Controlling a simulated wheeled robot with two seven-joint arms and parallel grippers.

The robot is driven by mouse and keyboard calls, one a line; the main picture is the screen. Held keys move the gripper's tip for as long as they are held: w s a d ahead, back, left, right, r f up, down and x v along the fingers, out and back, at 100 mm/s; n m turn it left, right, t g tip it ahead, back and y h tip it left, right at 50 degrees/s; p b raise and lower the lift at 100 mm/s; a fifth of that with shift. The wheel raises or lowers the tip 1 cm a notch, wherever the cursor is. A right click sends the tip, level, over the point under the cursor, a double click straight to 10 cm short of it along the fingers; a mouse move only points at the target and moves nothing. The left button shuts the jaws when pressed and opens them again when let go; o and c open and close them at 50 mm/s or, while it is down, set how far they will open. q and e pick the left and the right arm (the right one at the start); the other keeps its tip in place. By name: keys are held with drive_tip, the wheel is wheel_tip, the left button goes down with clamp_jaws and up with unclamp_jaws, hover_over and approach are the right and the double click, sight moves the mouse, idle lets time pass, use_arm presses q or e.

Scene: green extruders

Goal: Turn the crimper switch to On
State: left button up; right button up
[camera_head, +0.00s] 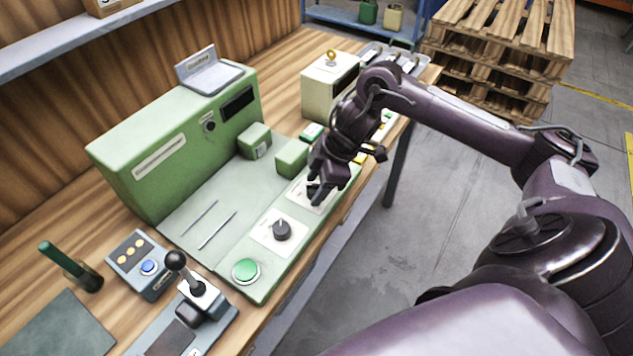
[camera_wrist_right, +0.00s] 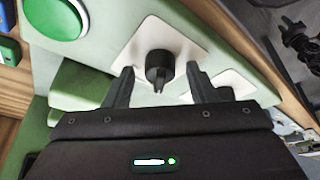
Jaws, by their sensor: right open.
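The green machine (camera_head: 185,125) has a sloped front panel with two black rotary knobs on white plates; I cannot read which is the crimper switch. One knob (camera_head: 281,230) stands beside a round green button (camera_head: 246,270). It also shows in the right wrist view (camera_wrist_right: 160,68), framed between my fingertips. The second plate (camera_head: 300,190) is partly hidden by my right gripper (camera_head: 316,192). In the wrist view this plate (camera_wrist_right: 238,84) is partly behind a finger. My right gripper is open and empty above the panel.
A joystick box (camera_head: 198,290), a box with a blue button (camera_head: 140,265) and a dark green-handled tool (camera_head: 70,265) stand on the wooden table at left. A cream box (camera_head: 325,85) stands behind my right wrist. Open floor lies to the right.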

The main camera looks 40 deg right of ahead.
drive_tip(key=shift+s, duration=0.1)
drive_tip(key=shift+c, duration=0.2)
drive_tip(key=c, duration=0.9)
drive_tip(key=shift+c, duration=0.2)
drive_tip(key=shift+r+m+p, duration=0.25)
drive_tip(key=shift+m+p, duration=0.25)
drive_tip(key=shift+p, duration=0.35)
drive_tip(key=m+h+p, duration=0.1)
drive_tip(key=m+p, duration=0.2)
drive_tip(key=p, duration=0.1)
drive_tip(key=m+t+h+p, duration=0.1)
drive_tip(key=m+p, duration=0.2)
drive_tip(key=p, duration=0.2)
drive_tip(key=m+t+h+p, duration=0.1)
drive_tip(key=m+p, duration=0.2)
drive_tip(key=p, duration=0.1)
drive_tip(key=shift+a+r+p, duration=0.1)
drive_tip(key=shift+a+p, duration=0.15)
drive_tip(key=shift+p, duration=0.1)
use_arm(q)
wheel_tip(320, 180, up, 18)
drive_tip(key=p, duration=0.2)
drive_tip(key=shift+w, duration=0.35)
use_arm(e)
drive_tip(key=shift+f+m+h, duration=0.2)
drive_tip(key=shift+m+h, duration=0.4)
drive_tip(key=shift+m, duration=0.4)
use_arm(q)
drive_tip(key=shift+p, duration=0.3)
